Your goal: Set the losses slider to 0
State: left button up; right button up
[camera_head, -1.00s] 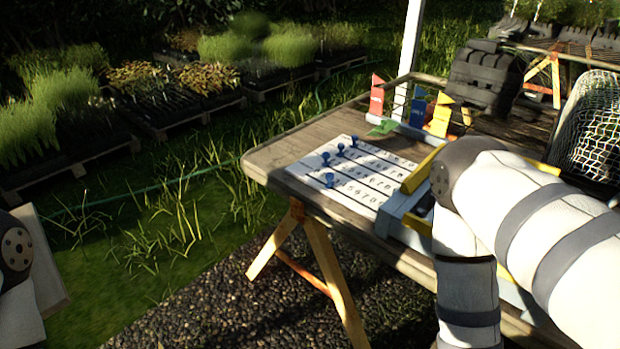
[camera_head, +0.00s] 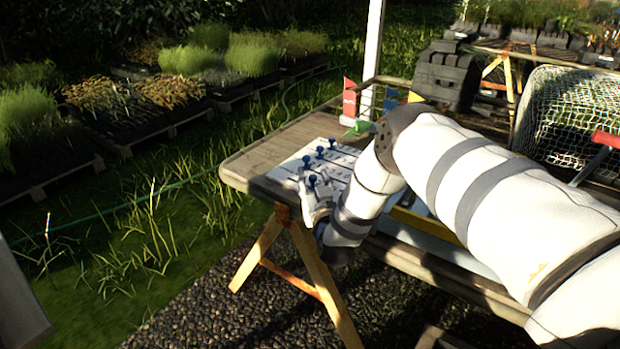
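The white slider board (camera_head: 289,172) lies on the wooden table, with black marks in rows. Several blue slider knobs (camera_head: 320,151) stand up near its left side. Its labels are too small to read, so I cannot tell which row is losses. My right gripper (camera_head: 306,184) is at the board's near left part, at the nearest blue knob (camera_head: 312,181). I cannot tell whether its fingers touch or hold that knob. My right forearm and wrist hide the right part of the board. My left gripper is out of view.
The wooden table (camera_head: 250,164) stands on trestle legs over gravel. Small red, blue and yellow flags (camera_head: 349,98) stand behind the board. Black crates (camera_head: 446,76) and a netted basket (camera_head: 575,115) are farther right. The table's left end is clear.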

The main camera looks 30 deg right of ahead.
aim_at(293, 180)
jog(key=shift+w+d, duration=0.15)
jog(key=shift+w, duration=0.35)
grip_shut()
jog(key=w+b, duration=0.1)
jog(key=w, duration=0.1)
jog(key=w+a, duration=0.1)
jog(key=w+a+b, duration=0.1)
jog(key=w, duration=0.1)
jog(key=shift+w+a+f+b, duration=0.2)
jog(key=shift+w+f+b, duration=0.1)
jog(key=shift+f+b, duration=0.1)
jog(key=shift+w+a+r, duration=0.15)
jog(key=shift+w+r, duration=0.05)
jog(key=shift+w, duration=0.1)
jog(key=shift+r, duration=0.2)
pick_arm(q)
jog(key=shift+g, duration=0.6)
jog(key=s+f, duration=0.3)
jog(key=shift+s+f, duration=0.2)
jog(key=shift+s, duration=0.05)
pick_arm(e)
jog(key=shift+c, duration=1.6)
grip_release()
jog(key=o, duration=0.3)
jog(key=shift+w, duration=0.2)
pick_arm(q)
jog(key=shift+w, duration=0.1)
